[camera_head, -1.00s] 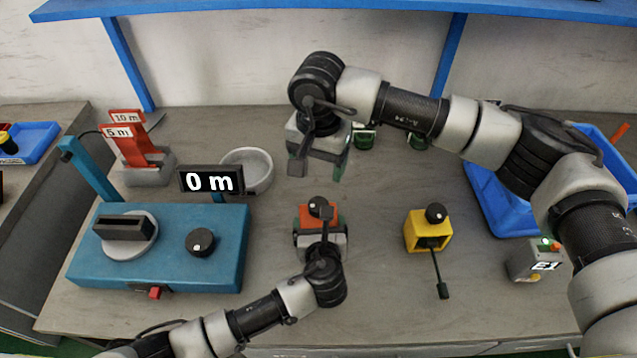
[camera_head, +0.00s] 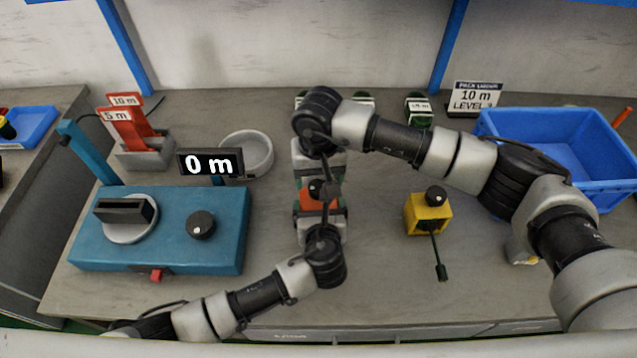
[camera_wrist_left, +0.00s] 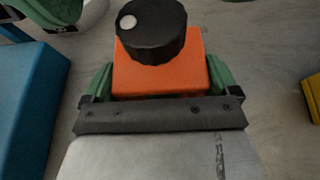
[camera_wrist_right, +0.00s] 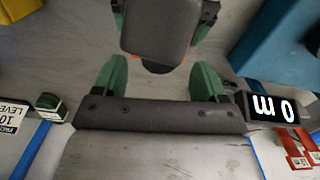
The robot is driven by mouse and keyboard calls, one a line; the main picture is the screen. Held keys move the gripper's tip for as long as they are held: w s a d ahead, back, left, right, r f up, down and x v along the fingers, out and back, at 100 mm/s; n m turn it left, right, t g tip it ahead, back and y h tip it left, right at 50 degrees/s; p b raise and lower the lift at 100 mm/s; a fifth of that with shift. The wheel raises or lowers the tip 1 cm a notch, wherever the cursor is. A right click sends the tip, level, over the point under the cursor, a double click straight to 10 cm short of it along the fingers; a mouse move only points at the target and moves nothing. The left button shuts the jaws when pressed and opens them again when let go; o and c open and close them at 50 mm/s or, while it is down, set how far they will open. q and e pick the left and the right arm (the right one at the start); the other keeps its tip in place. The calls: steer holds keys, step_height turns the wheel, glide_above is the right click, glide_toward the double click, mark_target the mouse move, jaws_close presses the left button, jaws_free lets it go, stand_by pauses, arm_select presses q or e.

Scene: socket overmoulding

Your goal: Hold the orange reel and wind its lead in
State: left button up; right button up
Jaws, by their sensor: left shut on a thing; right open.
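The orange reel (camera_head: 307,201), a box with a black knob (camera_head: 316,188) on top, is at the table's middle. In the left wrist view the reel (camera_wrist_left: 160,75) sits between the green fingers of my left gripper (camera_wrist_left: 160,88), which is shut on it. My right gripper (camera_wrist_right: 160,80) is open and empty, just behind the reel in the head view. In the right wrist view, a dark block at the top hides most of the reel; only a sliver of orange shows. I cannot make out the orange reel's lead.
A yellow reel (camera_head: 425,214) with its lead hanging forward stands to the right. A blue machine (camera_head: 160,245) with a "0 m" display (camera_head: 210,163) is at left. A round bowl (camera_head: 247,153) and a blue bin (camera_head: 545,130) stand further back. Bare table lies around the yellow reel.

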mark_target(318, 189)
steer(key=shift+f, duration=1.45)
steer(key=shift+c, duration=0.5)
steer(key=c, duration=0.8)
steer(key=shift+c, duration=0.2)
steer(key=m, duration=0.4)
steer(key=shift+m, duration=1.8)
